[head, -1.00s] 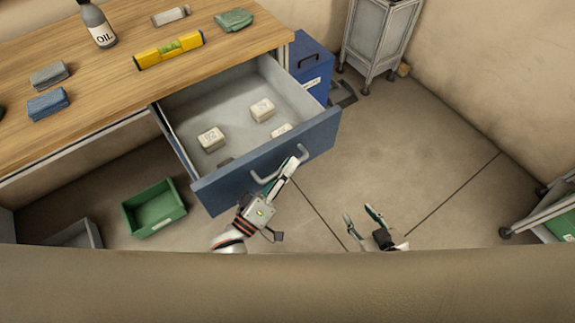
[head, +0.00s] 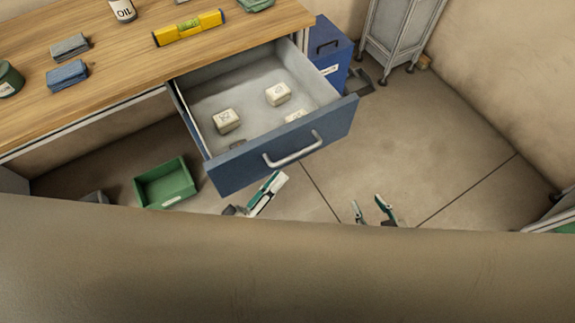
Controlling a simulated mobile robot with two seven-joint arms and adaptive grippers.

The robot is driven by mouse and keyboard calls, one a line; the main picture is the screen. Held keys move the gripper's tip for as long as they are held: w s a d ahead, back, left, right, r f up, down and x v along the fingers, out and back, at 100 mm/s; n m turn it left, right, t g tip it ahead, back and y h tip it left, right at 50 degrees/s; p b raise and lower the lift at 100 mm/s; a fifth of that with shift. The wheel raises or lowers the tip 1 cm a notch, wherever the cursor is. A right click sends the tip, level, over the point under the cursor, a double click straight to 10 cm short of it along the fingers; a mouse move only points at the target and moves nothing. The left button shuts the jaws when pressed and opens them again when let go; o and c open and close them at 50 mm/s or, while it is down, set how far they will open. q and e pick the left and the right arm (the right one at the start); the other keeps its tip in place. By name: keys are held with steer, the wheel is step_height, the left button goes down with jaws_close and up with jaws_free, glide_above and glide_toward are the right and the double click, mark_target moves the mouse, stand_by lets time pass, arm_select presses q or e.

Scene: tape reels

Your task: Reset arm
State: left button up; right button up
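The blue-fronted drawer (head: 233,173) under the wooden workbench is pulled open. Its grey bar handle (head: 292,150) is free of any gripper. My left gripper (head: 268,193) is just below the drawer front, apart from the handle. Its green-and-white fingers look close together, but I cannot tell whether a gap lies between them. I see nothing held in it. My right gripper (head: 372,209) is further right above the floor, its two fingers apart with nothing between them. A brown foreground band hides both arms.
Several pale boxes (head: 227,120) lie in the drawer. A green bin (head: 165,184) sits on the floor at left.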

arm_select(q)
steer(key=shift+v, duration=1)
